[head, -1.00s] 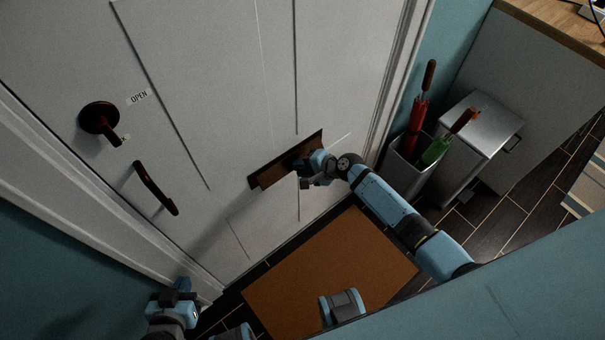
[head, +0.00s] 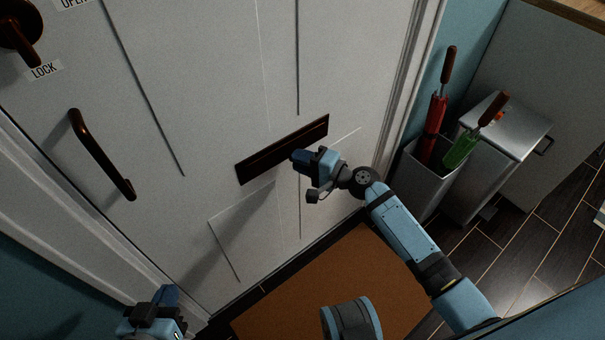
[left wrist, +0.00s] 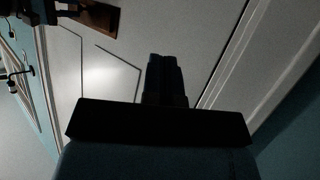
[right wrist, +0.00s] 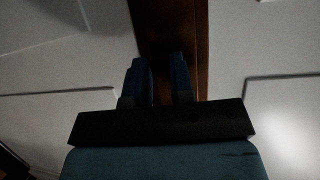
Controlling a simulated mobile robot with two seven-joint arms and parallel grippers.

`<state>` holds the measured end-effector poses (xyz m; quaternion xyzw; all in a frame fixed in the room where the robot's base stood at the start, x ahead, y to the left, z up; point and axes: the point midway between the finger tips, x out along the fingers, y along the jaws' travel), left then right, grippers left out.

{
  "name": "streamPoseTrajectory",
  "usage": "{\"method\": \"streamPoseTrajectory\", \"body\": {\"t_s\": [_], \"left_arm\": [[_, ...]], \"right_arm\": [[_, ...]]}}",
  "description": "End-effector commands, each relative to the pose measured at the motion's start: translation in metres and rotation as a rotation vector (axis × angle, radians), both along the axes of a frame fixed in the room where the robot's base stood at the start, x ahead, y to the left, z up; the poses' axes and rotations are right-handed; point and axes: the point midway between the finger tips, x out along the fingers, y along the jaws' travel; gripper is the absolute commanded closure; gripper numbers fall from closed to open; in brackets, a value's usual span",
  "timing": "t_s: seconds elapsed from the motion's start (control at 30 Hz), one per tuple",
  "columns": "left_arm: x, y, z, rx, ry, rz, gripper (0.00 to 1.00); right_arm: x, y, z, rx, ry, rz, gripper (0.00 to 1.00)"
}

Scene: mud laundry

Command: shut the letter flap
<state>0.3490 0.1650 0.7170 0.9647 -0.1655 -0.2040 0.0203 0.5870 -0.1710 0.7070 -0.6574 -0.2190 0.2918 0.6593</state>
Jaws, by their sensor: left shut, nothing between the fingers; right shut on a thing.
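The letter flap (head: 262,162) is a dark brown strip set slantwise in the white door, and it looks about flush with its frame. My right gripper (head: 299,160) is at its lower edge, right of the middle. In the right wrist view the flap (right wrist: 172,25) runs up behind the fingers (right wrist: 159,72). These fingers are slightly apart, with brown between them; the exact contact is too dark to see. My left gripper (head: 170,297) is low at the left, away from the flap. In the left wrist view its fingers (left wrist: 165,72) are together and empty.
A dark pull handle (head: 102,155) and a lock knob (head: 20,30) are on the door's left. A brown mat (head: 300,285) lies below. A stand (head: 422,180) with umbrellas and a metal bin (head: 500,150) are at the right.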

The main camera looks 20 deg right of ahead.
Motion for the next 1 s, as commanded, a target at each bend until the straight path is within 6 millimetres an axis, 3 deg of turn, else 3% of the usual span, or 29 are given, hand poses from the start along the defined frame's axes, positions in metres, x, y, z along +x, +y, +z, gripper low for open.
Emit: {"method": "streamPoseTrajectory", "body": {"t_s": [0.13,0.4,0.63,1.0], "left_arm": [[0.017,-0.022,0.038,-0.113,-0.208,-0.035,1.00],[0.020,-0.040,0.089,-0.251,-0.417,-0.076,1.00],[0.018,-0.043,0.105,-0.294,-0.480,-0.089,1.00],[0.018,-0.044,0.108,-0.298,-0.485,-0.090,1.00]], "right_arm": [[0.002,0.002,-0.007,0.018,-0.048,0.001,1.00],[0.005,0.003,-0.005,0.037,-0.099,0.001,1.00],[0.005,0.003,-0.002,0.042,-0.114,0.001,1.00],[0.006,0.003,-0.001,0.043,-0.117,0.000,1.00]]}}
